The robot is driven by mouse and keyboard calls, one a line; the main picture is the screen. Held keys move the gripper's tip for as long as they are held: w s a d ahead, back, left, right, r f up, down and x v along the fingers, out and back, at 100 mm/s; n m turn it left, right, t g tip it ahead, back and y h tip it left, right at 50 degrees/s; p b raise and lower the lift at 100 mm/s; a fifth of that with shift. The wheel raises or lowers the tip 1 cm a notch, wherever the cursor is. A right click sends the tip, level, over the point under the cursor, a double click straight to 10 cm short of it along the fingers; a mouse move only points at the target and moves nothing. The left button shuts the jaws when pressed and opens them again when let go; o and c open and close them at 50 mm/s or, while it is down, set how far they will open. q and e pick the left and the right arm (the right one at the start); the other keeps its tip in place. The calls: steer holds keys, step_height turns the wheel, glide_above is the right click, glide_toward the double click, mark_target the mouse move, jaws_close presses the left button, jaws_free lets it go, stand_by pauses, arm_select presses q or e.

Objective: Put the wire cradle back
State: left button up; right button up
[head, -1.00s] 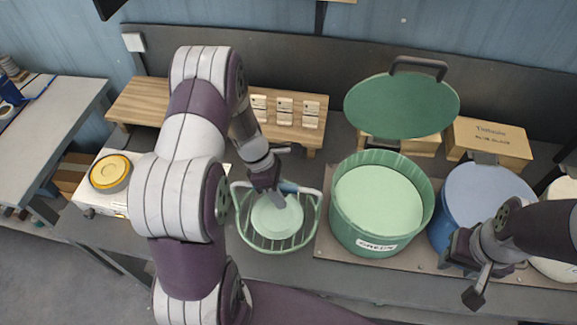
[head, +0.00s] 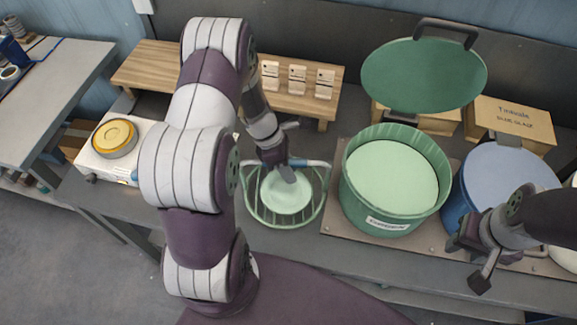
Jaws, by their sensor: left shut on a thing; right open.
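The wire cradle (head: 258,217) is a pale green wire basket with a blue grip (head: 312,163) on its handle. A pale green plate (head: 284,198) lies in it. My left gripper (head: 287,173) reaches down over the cradle's rear side and is shut at the blue grip. The gripper hides part of the grip and the plate's back edge. I cannot tell whether the cradle rests on the bench or hangs just above it. My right gripper (head: 468,262) is open and empty, in front of the blue bucket.
Right of the cradle stands a green bucket (head: 378,222) of pale green glaze, its dark green lid (head: 425,75) raised behind. A blue bucket (head: 500,180) stands further right. A wooden rack (head: 160,68) with pale blocks is behind. A white device with a yellow disc (head: 115,138) is at left.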

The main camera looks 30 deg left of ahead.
arm_select(q)
steer(key=shift+f, duration=0.7)
stand_by(0.4)
steer(key=o, duration=1.1)
steer(key=b+v, duration=0.1)
steer(key=v, duration=1.1)
steer(key=shift+a+r+b, duration=0.1)
steer(key=shift+r+b, duration=0.2)
steer(key=shift+r, duration=0.05)
